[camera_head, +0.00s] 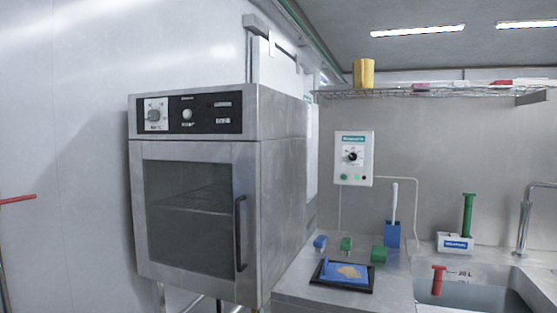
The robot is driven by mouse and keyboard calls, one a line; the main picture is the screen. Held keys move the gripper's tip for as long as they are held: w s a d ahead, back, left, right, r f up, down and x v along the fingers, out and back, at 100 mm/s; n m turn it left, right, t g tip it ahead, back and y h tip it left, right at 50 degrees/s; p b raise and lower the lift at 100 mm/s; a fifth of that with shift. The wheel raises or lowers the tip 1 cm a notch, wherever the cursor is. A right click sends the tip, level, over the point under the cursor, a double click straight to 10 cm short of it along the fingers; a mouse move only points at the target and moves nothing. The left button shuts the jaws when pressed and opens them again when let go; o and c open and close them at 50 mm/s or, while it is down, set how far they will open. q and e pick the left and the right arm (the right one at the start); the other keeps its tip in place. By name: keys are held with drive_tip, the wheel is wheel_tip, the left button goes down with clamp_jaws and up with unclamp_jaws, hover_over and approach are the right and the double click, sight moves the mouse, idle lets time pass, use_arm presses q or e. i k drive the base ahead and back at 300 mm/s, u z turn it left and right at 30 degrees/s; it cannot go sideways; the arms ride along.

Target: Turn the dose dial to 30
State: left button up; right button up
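A white control box (353,140) is fixed to the back wall right of the oven. It has a teal label at its top and a round black dial (352,156) with a pale centre. Small buttons or lamps, some green, sit below the dial. The dial's markings and setting are too small to read. I cannot tell from the labels which of these is the dose dial. Neither of my grippers is in view.
A steel oven (273,190) with a glass door and black handle (239,233) stands left of the control box. Below the box, a counter (390,298) holds a black tray (362,287) and several blue and green tools. A sink (470,290) is at right.

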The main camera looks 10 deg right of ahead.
sight(353, 157)
drive_tip(key=i, duration=0.95)
drive_tip(key=z, duration=0.5)
